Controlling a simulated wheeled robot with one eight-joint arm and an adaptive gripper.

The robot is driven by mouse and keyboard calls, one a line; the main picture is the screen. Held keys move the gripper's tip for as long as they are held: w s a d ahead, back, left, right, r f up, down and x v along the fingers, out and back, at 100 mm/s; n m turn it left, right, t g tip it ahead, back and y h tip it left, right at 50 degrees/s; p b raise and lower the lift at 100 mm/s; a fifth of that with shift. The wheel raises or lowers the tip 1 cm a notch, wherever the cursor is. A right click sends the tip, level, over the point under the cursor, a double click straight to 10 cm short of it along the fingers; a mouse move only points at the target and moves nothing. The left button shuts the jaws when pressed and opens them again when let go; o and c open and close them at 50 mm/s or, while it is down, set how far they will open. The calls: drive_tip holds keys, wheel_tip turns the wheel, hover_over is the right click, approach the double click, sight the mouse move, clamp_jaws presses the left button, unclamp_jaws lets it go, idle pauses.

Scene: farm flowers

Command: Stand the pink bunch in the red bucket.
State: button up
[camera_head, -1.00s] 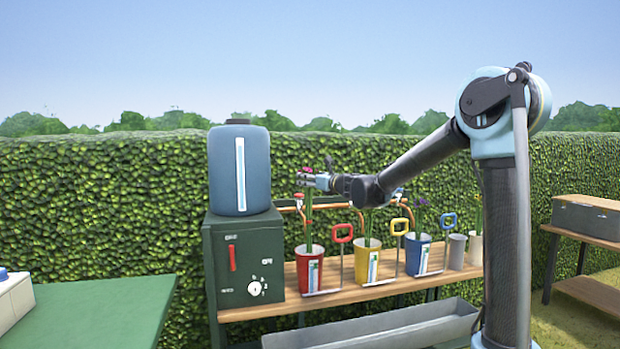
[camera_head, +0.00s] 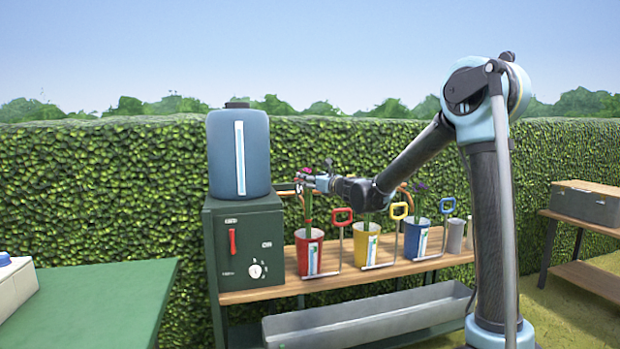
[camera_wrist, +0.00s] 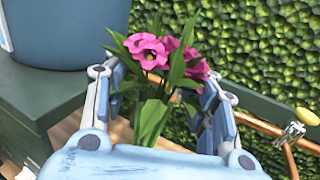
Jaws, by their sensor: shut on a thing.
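The pink bunch (camera_head: 308,211) stands roughly upright, green stems down and pink blooms up. In the head view its lower stems run into the mouth of the red bucket (camera_head: 301,262); the bucket's inside is hidden. My gripper (camera_head: 308,180) is shut on the bunch just below the blooms, above the bucket. In the wrist view the pink blooms (camera_wrist: 150,50) and leaves rise between the two fingers of my gripper (camera_wrist: 162,100). The red bucket does not clearly show there.
The bucket stands on a wooden bench (camera_head: 345,284) beside a dark green box (camera_head: 244,285) carrying a blue tank (camera_head: 222,160). To its right are a yellow bucket (camera_head: 359,245) and a blue bucket (camera_head: 410,240). Copper piping (camera_wrist: 258,125) runs close to my gripper.

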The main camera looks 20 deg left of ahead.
sight(310, 199)
drive_tip(key=shift+f, duration=3.5)
drive_tip(key=o, duration=1.7)
drive_tip(key=shift+d, duration=0.15)
drive_tip(key=v, duration=1.2)
drive_tip(key=shift+f, duration=0.1)
